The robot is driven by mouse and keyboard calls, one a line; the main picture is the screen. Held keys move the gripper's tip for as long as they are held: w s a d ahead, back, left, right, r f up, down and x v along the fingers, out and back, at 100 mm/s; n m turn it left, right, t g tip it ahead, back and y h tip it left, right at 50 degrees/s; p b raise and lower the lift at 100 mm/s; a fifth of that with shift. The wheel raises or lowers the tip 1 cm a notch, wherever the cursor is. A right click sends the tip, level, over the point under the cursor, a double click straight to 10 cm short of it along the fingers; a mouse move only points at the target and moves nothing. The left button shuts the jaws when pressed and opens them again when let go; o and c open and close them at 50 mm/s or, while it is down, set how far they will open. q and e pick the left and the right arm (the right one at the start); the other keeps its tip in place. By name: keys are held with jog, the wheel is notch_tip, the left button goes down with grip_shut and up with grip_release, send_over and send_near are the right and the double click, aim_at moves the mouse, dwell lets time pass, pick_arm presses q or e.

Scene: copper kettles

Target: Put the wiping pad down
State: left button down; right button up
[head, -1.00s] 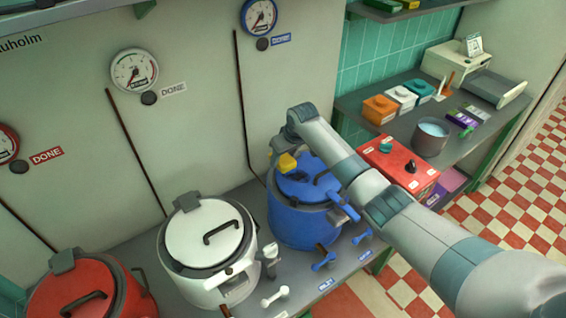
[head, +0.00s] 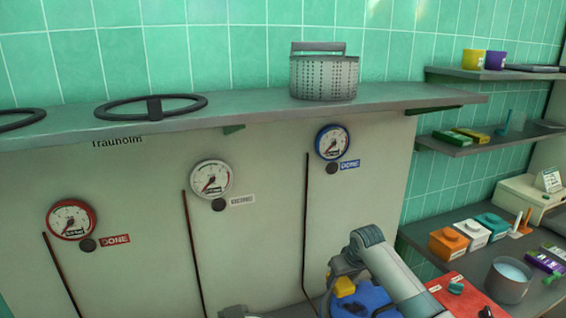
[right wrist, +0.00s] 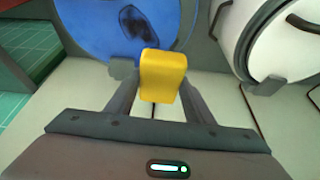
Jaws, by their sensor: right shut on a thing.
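The yellow wiping pad (head: 344,287) is held in my right gripper (head: 338,280), above the back left of the blue kettle (head: 362,300). In the right wrist view the pad (right wrist: 162,72) sits between the two fingers of my right gripper (right wrist: 160,92), which is shut on it. The blue kettle (right wrist: 90,35) lies beyond the pad there, with a dark oval patch on its blue surface. Whether the pad touches the kettle I cannot tell.
A white kettle (right wrist: 280,38) is beside the blue one. A red box (head: 462,296), a pot of pale blue liquid (head: 508,280) and orange, white and teal containers (head: 448,243) crowd the right bench. A perforated basket (head: 324,76) stands on the upper shelf (head: 250,103).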

aim_at(338, 282)
jog(key=shift+m, duration=0.5)
jog(key=r+b, duration=0.1)
jog(key=s+r+b, duration=0.2)
jog(key=shift+a+r, duration=0.3)
jog(key=shift+r, duration=0.1)
jog(key=s+d+m+h+b, duration=0.1)
jog(key=s+b, duration=0.9)
jog(key=s, duration=1.3)
jog(key=shift+d+m+b, duration=0.2)
jog(key=shift+m+b, duration=0.2)
jog(key=shift+m, duration=0.4)
jog(key=shift+w, duration=0.1)
